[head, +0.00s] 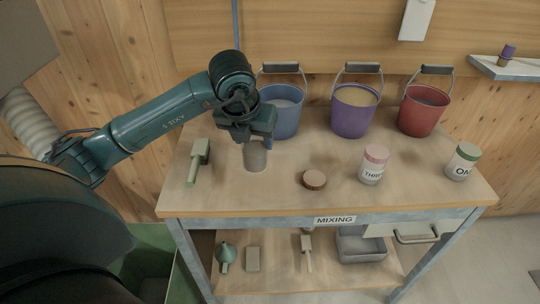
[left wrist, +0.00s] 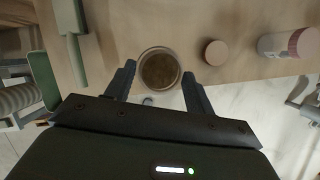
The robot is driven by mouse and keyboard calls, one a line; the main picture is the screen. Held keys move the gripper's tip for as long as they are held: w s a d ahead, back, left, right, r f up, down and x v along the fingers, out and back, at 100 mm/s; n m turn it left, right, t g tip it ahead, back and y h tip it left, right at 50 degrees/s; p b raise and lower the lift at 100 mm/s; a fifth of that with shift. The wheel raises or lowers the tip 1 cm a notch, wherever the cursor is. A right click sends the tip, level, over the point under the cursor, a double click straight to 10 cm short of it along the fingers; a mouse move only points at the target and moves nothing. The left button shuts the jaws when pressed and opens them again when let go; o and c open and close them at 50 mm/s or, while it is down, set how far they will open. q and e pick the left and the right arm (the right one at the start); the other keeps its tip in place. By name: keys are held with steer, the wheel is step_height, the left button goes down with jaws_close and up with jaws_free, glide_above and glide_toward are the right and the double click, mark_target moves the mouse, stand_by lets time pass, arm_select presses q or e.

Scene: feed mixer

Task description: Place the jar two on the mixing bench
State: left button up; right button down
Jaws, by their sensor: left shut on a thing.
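A greyish see-through jar (head: 255,157) is below my left gripper (head: 249,138) at the left-middle of the mixing bench (head: 290,196). Its label does not show, so I cannot read whether it is jar two. In the left wrist view the round jar (left wrist: 160,68) has brown contents and sits between the two fingers of the left gripper (left wrist: 158,85), which is shut on it. The jar looks upright; its base is at or very near the bench top, and I cannot tell whether it touches. My right gripper is not in view.
A jar marked THREE (head: 373,166), a jar marked ONE (head: 462,162) and a brown round disc (head: 314,180) stand on the right. A green-handled tool (head: 198,160) lies at left. Blue (head: 283,112), purple (head: 353,113) and red buckets (head: 422,112) line the back.

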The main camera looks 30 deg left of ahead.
mark_target(254, 162)
arm_select(q)
step_height(254, 162, down, 7)
steer(key=shift+r+p, duration=0.1)
steer(key=shift+p, duration=0.25)
steer(key=shift+f, duration=0.25)
steer(key=o, duration=1.5)
